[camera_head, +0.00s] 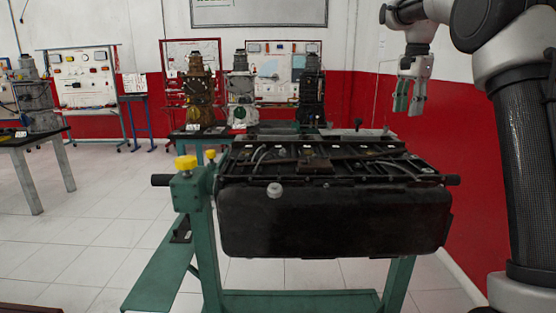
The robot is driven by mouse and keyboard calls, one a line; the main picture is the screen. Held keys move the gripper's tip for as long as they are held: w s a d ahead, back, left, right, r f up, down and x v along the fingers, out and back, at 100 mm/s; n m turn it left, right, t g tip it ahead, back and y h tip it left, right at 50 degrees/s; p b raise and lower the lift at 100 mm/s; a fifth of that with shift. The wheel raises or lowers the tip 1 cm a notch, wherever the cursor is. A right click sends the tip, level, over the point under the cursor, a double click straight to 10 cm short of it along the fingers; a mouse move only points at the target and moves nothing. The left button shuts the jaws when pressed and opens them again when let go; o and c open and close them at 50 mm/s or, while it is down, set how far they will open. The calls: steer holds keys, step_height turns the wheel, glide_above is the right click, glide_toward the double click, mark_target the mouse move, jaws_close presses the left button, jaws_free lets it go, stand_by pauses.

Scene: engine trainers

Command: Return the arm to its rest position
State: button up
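My gripper (409,97) hangs at the upper right of the head view with its fingers pointing down. Its two fingers look apart, with a gap between them and nothing held. My arm comes in from the right edge and bends over the top. The gripper is above and behind the right part of a black engine block (335,222), clear of it. The engine lies on a green stand (199,240) with yellow knobs.
Behind is a table with several upright engine units (241,92). Display boards (85,82) stand along the red and white wall. A dark table (35,138) is at the left. The tiled floor (100,230) at the left is mostly clear.

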steer(key=s+f+n+t, duration=0.1)
steer(key=s+f+n, duration=0.3)
steer(key=s, duration=0.8)
steer(key=s+a+f+n+t, duration=0.1)
steer(key=s+f+n, duration=0.3)
steer(key=s, duration=0.9)
steer(key=s+f+n+t, duration=0.1)
steer(key=s+f+n, duration=0.3)
steer(key=s, duration=0.9)
steer(key=shift+s+a+f+n+t, duration=0.15)
steer(key=shift+a+f+n+t, duration=0.2)
steer(key=shift+n+t, duration=0.05)
steer(key=shift+c, duration=0.2)
